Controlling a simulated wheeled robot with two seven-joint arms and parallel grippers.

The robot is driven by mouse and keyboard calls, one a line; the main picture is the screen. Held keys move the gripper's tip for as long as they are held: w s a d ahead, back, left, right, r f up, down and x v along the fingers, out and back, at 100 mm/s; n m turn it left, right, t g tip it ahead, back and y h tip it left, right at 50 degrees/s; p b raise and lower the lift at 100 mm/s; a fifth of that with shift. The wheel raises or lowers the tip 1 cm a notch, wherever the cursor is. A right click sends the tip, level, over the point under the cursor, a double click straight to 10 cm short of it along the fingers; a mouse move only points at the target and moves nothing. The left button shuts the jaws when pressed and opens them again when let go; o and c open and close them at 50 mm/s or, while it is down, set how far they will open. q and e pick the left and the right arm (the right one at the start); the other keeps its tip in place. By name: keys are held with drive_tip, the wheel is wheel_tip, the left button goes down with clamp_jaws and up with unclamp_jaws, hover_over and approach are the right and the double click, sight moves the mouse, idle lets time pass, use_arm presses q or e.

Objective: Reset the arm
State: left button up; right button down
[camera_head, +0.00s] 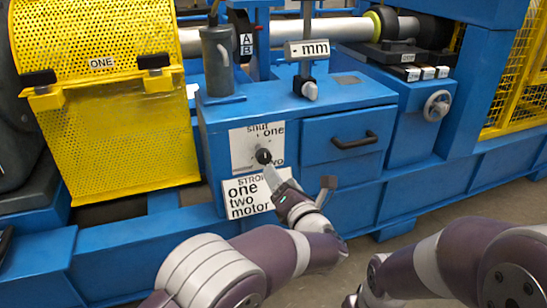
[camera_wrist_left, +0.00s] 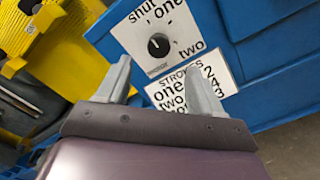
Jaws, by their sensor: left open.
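My left gripper (camera_head: 300,183) is open and empty in front of the blue machine cabinet. In the head view one fingertip shows just below a black rotary knob (camera_head: 263,156) on a white plate marked shut, one and two. The left wrist view shows both spread grey fingers (camera_wrist_left: 156,67), with the knob (camera_wrist_left: 158,45) beyond them and nothing between them. I cannot tell whether a fingertip touches the panel. My right arm (camera_head: 440,265) enters at the lower right; its gripper is out of view.
A white strokes label (camera_head: 250,196) sits below the knob plate. A drawer with a dark handle (camera_head: 354,140) is to the right. A yellow perforated guard (camera_head: 115,140) stands at the left. A dial (camera_head: 437,105) and yellow mesh fence (camera_head: 517,80) are at the right.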

use_arm(q)
drive_tip(key=shift+s+d, duration=0.15)
drive_tip(key=shift+s, duration=0.4)
